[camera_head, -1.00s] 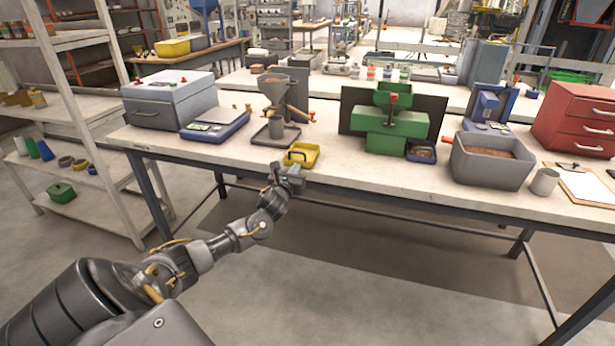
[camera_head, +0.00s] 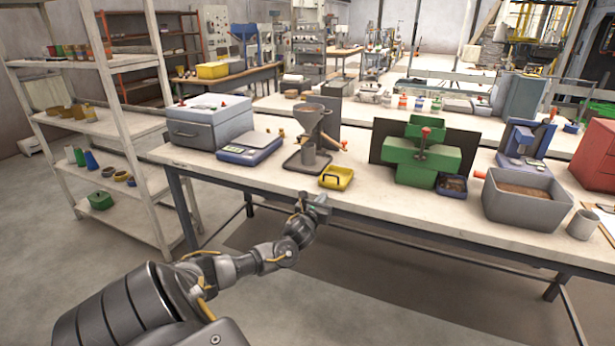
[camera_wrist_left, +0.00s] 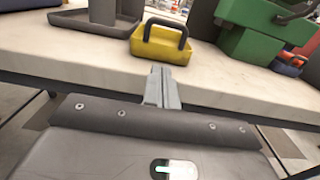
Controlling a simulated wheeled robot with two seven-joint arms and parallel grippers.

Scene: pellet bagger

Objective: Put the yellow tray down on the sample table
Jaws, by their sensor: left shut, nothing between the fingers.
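The yellow tray (camera_head: 336,177) rests on the sample table (camera_head: 405,207), close to its front edge, and has a dark handle on its near side. It also shows in the left wrist view (camera_wrist_left: 158,45), upright on the pale tabletop. My left gripper (camera_head: 318,203) is just in front of the table edge, below and before the tray, apart from it. In the left wrist view its fingers (camera_wrist_left: 161,88) are together with nothing between them. My right gripper is in neither view.
A funnel stand (camera_head: 310,140) stands behind the tray, a blue scale (camera_head: 249,148) to its left, a green press (camera_head: 422,155) and small blue tray (camera_head: 451,185) to its right. A grey bin (camera_head: 525,198) stands further right. The table's front strip is mostly clear.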

